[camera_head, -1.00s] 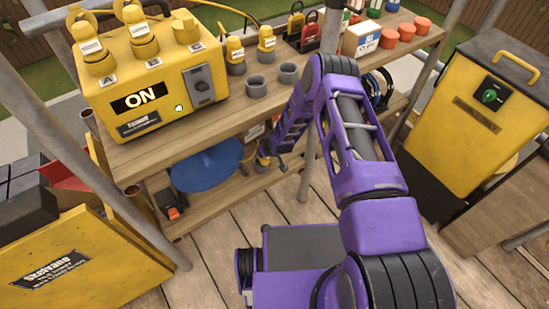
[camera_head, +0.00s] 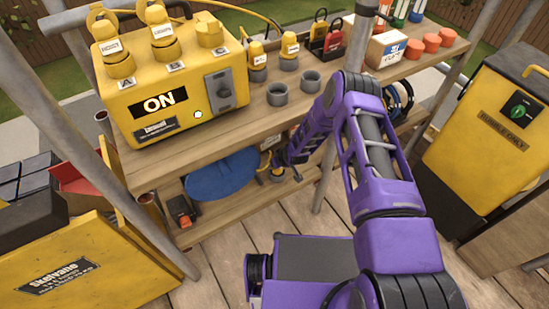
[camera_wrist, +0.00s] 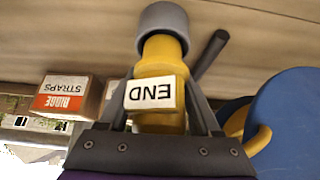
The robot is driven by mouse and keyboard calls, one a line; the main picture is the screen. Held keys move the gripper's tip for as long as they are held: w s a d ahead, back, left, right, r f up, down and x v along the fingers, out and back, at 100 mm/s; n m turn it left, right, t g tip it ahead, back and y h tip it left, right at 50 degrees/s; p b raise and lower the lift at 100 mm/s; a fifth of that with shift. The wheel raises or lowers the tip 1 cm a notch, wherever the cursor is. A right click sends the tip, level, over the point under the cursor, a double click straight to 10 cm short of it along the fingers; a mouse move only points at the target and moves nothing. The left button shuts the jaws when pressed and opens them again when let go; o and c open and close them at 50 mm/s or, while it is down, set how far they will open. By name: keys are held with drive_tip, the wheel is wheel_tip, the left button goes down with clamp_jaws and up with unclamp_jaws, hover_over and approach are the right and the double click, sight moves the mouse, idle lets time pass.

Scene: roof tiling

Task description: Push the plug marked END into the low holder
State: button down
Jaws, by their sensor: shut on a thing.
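The yellow plug with the white END label (camera_wrist: 155,95) fills the middle of the wrist view, its label upside down. My gripper (camera_wrist: 160,82) is shut on it, one finger on each side. The plug's far end meets the grey round low holder (camera_wrist: 163,18); how deep it sits inside I cannot tell. In the head view my gripper (camera_head: 283,163) is at the lower shelf, under the upper shelf's edge. A bit of yellow plug shows there, mostly hidden by my arm.
A blue round object (camera_wrist: 292,115) with a yellow loop lies close to the right of the plug, and a dark rod (camera_wrist: 212,52) is nearby. A RIDGE STRAPS box (camera_wrist: 68,95) stands left. Two empty grey holders (camera_head: 277,93) and a yellow ON box (camera_head: 165,85) are above.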

drive_tip(key=shift+f, duration=0.65)
drive_tip(key=shift+f, duration=0.2)
idle(0.8)
drive_tip(key=shift+r, duration=0.2)
drive_tip(key=shift+r, duration=0.6)
drive_tip(key=shift+f, duration=0.85)
idle(1.3)
drive_tip(key=shift+r, duration=0.25)
drive_tip(key=shift+r, duration=0.5)
drive_tip(key=shift+r, duration=0.1)
drive_tip(key=shift+f, duration=0.8)
idle(1.1)
